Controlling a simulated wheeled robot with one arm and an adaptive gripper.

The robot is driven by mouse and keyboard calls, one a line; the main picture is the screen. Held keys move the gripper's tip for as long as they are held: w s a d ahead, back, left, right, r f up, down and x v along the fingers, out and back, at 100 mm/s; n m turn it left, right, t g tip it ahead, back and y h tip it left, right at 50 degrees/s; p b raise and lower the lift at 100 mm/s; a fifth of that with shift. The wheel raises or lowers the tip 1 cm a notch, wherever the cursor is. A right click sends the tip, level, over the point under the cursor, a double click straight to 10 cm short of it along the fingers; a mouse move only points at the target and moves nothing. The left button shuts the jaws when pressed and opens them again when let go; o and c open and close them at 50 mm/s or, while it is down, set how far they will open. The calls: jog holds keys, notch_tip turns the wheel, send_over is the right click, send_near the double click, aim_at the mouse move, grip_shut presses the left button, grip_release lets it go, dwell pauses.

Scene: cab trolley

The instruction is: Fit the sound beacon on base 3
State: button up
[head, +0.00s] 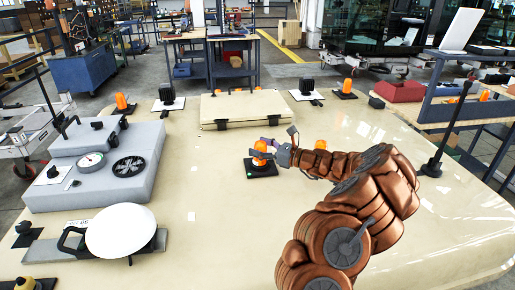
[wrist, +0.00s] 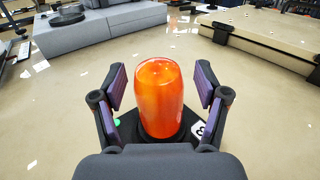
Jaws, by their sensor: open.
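An orange beacon (head: 260,153) stands upright on a black base (head: 262,171) in the middle of the cream top. In the wrist view the orange beacon (wrist: 160,97) is between the two fingers of my gripper (wrist: 160,100), with gaps at both sides. My gripper (head: 271,150) is open around it in the head view. The black base (wrist: 130,128) carries a white label (wrist: 198,129) with a digit, perhaps 3 or 8. Two black blocky units, left (head: 167,94) and right (head: 307,86), stand on white plates at the back; either may be the sound beacon, I cannot tell.
Other orange beacons stand at the back left (head: 122,102), back right (head: 347,87) and partly behind my arm (head: 320,145). A grey cabinet (head: 100,185) is left, with a white disc (head: 121,230) in front. A cream box (head: 243,112) lies behind.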

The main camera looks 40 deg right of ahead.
jog(key=shift+s, duration=0.1)
jog(key=v, duration=1.2)
jog(key=shift+a, duration=0.1)
jog(key=a+r+n+g+y, duration=0.2)
jog(key=a+n+g, duration=0.15)
jog(key=a, duration=0.55)
jog(key=a+r+n+g+y, duration=0.1)
jog(key=a+r+n+g, duration=0.3)
jog(key=a, duration=0.5)
jog(key=a+r+n+g+y, duration=0.1)
jog(key=a+n+g+y, duration=0.1)
jog(key=a+n, duration=0.5)
jog(key=s+a+n+g+h, duration=0.1)
jog(key=s+a+n+g, duration=0.4)
jog(key=a, duration=0.7)
jog(key=s+a+f+n+g+h, duration=0.1)
jog(key=s+a+f+n+h, duration=0.15)
jog(key=s, duration=0.45)
jog(key=s+a+f+n+g+h, duration=0.1)
jog(key=s+a+n+g+h, duration=0.15)
jog(key=s, duration=0.35)
jog(key=s+d+f+n+h, duration=0.2)
jog(key=s+d+n+h, duration=0.1)
jog(key=s, duration=0.3)
jog(key=s+d+f+n+h, duration=0.2)
jog(key=s+d+n+h, duration=0.1)
jog(key=s, duration=0.4)
jog(key=shift+s+d+h, duration=0.15)
jog(key=shift+s+h, duration=0.15)
jog(key=shift+h, duration=0.3)
